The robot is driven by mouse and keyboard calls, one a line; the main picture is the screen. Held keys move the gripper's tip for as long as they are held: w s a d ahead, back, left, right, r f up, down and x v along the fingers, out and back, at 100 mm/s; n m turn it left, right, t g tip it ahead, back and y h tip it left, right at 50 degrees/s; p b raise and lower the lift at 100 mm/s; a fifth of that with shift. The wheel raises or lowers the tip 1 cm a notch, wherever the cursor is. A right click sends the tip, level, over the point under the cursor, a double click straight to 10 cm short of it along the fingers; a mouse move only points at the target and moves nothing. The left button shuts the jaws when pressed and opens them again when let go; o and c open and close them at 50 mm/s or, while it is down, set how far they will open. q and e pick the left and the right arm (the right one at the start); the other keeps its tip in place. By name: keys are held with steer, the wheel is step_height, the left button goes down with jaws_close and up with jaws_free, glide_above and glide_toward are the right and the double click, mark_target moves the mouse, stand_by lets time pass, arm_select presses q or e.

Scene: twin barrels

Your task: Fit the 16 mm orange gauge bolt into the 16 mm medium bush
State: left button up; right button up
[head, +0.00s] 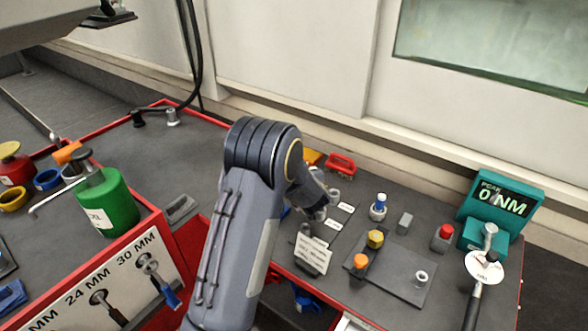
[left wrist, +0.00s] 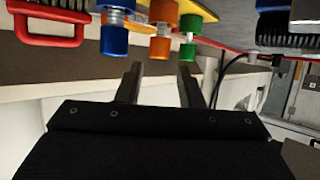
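In the left wrist view, which looks upside down, an orange bolt-like piece (left wrist: 162,47) with a silver middle stands between a blue one (left wrist: 114,42) and a green one (left wrist: 188,51). My left gripper (left wrist: 163,68) is open and empty, its fingers apart from these pieces. In the head view my left gripper (head: 316,208) is over the bench, and my arm hides those pieces. An orange-topped piece (head: 360,261) stands on a grey plate (head: 392,293). Silver bush-like rings, one of them (head: 333,195), stand by white labels; I cannot read which is 16 mm medium.
A yellow hex piece (head: 375,239), a silver ring (head: 421,277) and a blue-and-white piece (head: 378,206) stand right of my gripper. A card (head: 313,253) stands in front. A teal torque display (head: 502,203) is at right, a green bottle (head: 107,202) at left. The back-left bench is mostly clear.

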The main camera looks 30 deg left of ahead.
arm_select(q)
steer(key=x, duration=0.8)
steer(key=shift+f, duration=0.2)
steer(key=c, duration=0.7)
steer(key=shift+r, duration=0.2)
steer(key=shift+r, duration=0.25)
step_height(320, 180, up, 2)
steer(key=shift+r+p, duration=0.1)
steer(key=shift+p, duration=0.25)
steer(key=s+d+r, duration=0.5)
steer(key=s+r, duration=0.5)
steer(key=s, duration=0.2)
steer(key=d+f, duration=0.1)
steer(key=d, duration=0.2)
steer(key=d+p, duration=0.1)
steer(key=d, duration=0.3)
steer(key=d+f, duration=0.1)
steer(key=d, duration=0.2)
steer(key=shift+w+d+f, duration=0.35)
steer(key=shift+d, duration=0.05)
